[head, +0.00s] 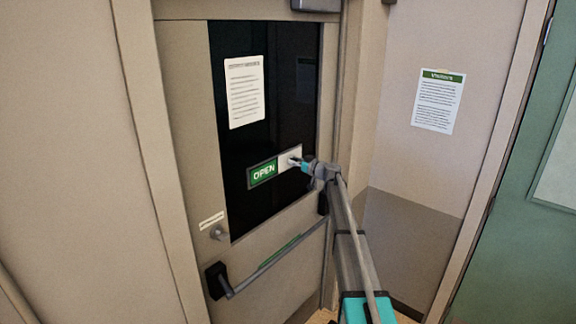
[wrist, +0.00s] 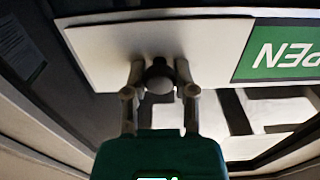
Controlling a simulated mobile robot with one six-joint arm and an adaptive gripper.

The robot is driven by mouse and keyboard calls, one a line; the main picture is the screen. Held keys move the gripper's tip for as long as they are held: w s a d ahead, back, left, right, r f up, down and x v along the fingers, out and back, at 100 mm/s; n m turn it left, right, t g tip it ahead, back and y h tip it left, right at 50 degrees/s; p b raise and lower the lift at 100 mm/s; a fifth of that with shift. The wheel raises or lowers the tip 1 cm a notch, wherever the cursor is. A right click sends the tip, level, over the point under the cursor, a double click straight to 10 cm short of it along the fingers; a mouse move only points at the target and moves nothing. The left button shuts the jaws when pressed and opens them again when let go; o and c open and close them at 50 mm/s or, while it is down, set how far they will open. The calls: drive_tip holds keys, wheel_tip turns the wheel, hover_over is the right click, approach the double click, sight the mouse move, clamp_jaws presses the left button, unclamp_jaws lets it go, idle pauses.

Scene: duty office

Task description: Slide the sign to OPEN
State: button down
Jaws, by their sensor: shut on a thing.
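The door sign (head: 262,173) is on the dark glass of the door, with a green panel reading OPEN showing at its left. A plain white sliding plate (head: 286,160) covers the sign's right part. In the wrist view the plate (wrist: 90,50) shows upside down beside the green OPEN panel (wrist: 285,55). My gripper (head: 300,162) is at the plate. In the wrist view its two fingers are shut on a round dark knob (wrist: 160,76) on the plate. What lies under the plate is hidden.
A printed notice (head: 245,91) is on the glass above the sign. A Visitors notice (head: 438,101) hangs on the wall to the right. A green door (head: 530,220) stands at the far right.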

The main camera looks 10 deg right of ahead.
drive_tip(key=shift+w+d, duration=0.15)
drive_tip(key=shift+c, duration=2.2)
unclamp_jaws()
drive_tip(key=v, duration=1.2)
